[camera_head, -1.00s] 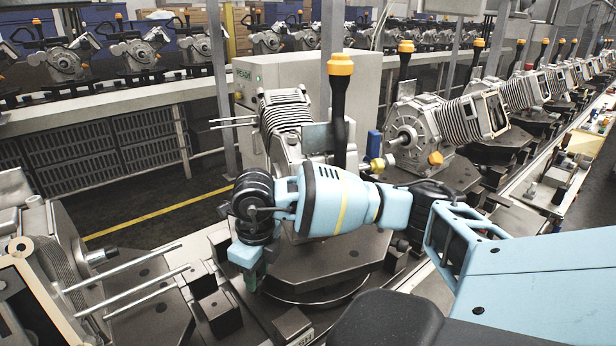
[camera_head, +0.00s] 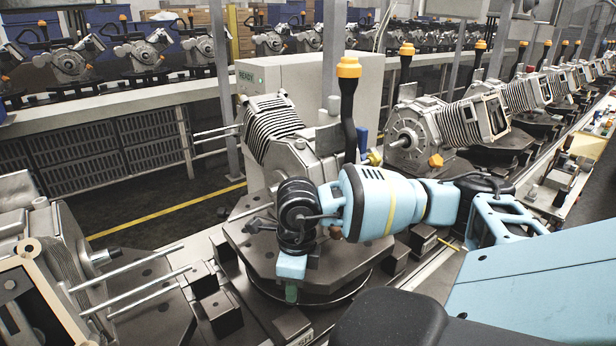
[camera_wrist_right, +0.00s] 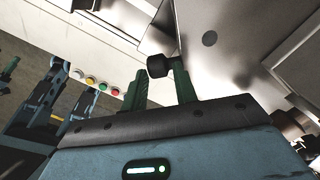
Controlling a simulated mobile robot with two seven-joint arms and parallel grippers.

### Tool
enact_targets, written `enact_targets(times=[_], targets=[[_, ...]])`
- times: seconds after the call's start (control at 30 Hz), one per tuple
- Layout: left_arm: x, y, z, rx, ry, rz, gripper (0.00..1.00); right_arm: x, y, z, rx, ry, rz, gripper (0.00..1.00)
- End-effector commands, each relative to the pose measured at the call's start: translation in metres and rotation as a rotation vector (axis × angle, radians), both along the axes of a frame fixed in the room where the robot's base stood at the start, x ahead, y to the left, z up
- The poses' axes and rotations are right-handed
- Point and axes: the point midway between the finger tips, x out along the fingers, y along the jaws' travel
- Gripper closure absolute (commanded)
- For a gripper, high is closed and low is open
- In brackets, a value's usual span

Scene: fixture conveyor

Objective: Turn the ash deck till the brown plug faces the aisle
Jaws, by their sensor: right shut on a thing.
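The grey ash deck (camera_head: 250,262) is a turntable plate carrying a finned engine (camera_head: 272,128) with an orange-topped black post (camera_head: 348,95).
Another engine (camera_head: 430,130) stands close on the right along the conveyor. A left engine (camera_head: 60,265) has long rods (camera_head: 140,285) reaching toward the deck. Dark blocks (camera_head: 220,312) line the conveyor. The wrist view shows a pale panel with coloured buttons (camera_wrist_right: 90,80).

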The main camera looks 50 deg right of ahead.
Motion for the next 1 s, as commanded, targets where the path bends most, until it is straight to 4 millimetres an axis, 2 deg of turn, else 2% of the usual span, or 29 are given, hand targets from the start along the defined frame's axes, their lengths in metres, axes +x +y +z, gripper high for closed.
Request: enact_targets(times=[0.63, 0.67, 0.87, 1.0], targets=[[-0.0006, -0.0001, -0.0005, 0.0, 0.002, 0.0, 0.36, -0.0018, -0.0078, 0.0007, -0.011, -0.007, 0.013, 1.0], [-0.0007, 0.0, -0.0006, 0.0, 0.002, 0.0, 0.36, -0.0018, -0.0078, 0.0008, -0.011, -0.009, 0.013, 0.67], [-0.0012, -0.0001, -0.0011, 0.001, 0.003, 0.0, 0.36, -0.0021, -0.0066, 0.001, -0.008, -0.008, 0.014, 0.42], [-0.0012, -0.0001, -0.0012, 0.0, 0.004, -0.001, 0.36, -0.0024, -0.0056, 0.0009, -0.006, -0.007, 0.016, 0.42]])
